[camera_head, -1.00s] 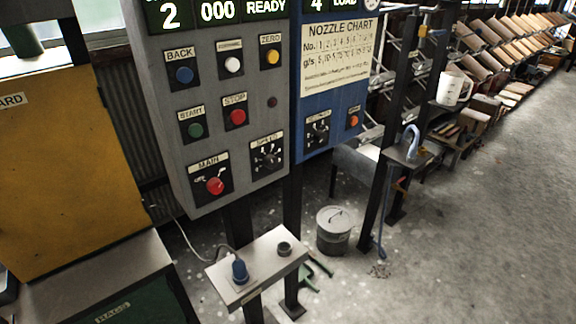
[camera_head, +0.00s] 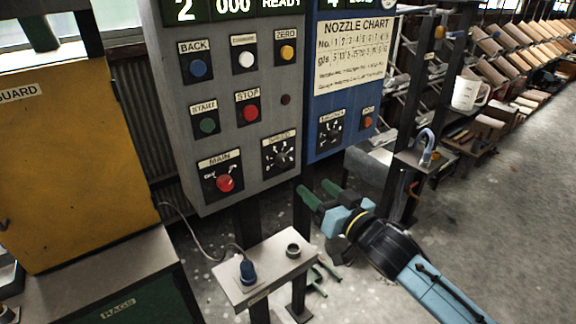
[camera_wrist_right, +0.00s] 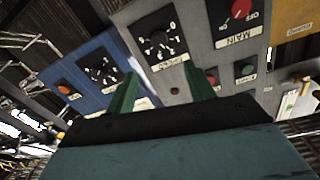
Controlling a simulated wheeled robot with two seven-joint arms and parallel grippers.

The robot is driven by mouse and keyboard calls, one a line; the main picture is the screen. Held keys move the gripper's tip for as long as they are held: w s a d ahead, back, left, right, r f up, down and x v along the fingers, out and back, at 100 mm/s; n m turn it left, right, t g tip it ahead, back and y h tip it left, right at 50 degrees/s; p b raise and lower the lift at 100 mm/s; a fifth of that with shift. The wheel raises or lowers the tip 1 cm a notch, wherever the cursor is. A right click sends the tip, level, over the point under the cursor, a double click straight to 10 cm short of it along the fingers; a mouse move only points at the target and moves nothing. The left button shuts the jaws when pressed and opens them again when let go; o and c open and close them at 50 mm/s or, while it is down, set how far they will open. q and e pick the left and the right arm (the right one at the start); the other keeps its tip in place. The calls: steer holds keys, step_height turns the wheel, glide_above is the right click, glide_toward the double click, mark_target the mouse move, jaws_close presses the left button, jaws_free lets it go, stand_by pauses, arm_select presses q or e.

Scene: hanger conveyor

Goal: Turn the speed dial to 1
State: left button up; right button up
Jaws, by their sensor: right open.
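The speed dial (camera_head: 280,153) is a black knob on a dark plate with white marks, at the lower right of the grey control panel (camera_head: 226,122). It also shows in the right wrist view (camera_wrist_right: 158,40), ahead of and between the fingers. My right gripper (camera_head: 324,192) is open and empty, with two green fingers, below and to the right of the dial and apart from it. It also shows in the right wrist view (camera_wrist_right: 158,95). The number that the dial points to is too small to read. My left gripper is not in view.
The red main switch (camera_head: 225,183) sits left of the dial, and the red stop button (camera_head: 251,112) is above. A blue panel (camera_head: 335,150) with another dial (camera_head: 331,130) adjoins on the right. A small shelf (camera_head: 265,268) with a blue plug stands below.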

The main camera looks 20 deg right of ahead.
mark_target(284, 162)
steer(key=x, duration=1.2)
steer(key=shift+w+f+b, duration=0.1)
steer(key=shift+w+b, duration=0.1)
steer(key=shift+b, duration=0.1)
steer(key=shift+c, duration=0.3)
steer(key=c, duration=0.9)
steer(key=shift+n, duration=0.3)
steer(key=n+p, duration=0.1)
steer(key=n, duration=0.2)
steer(key=shift+n+p, duration=0.8)
steer(key=shift+n, duration=1.8)
steer(key=shift+a, duration=0.1)
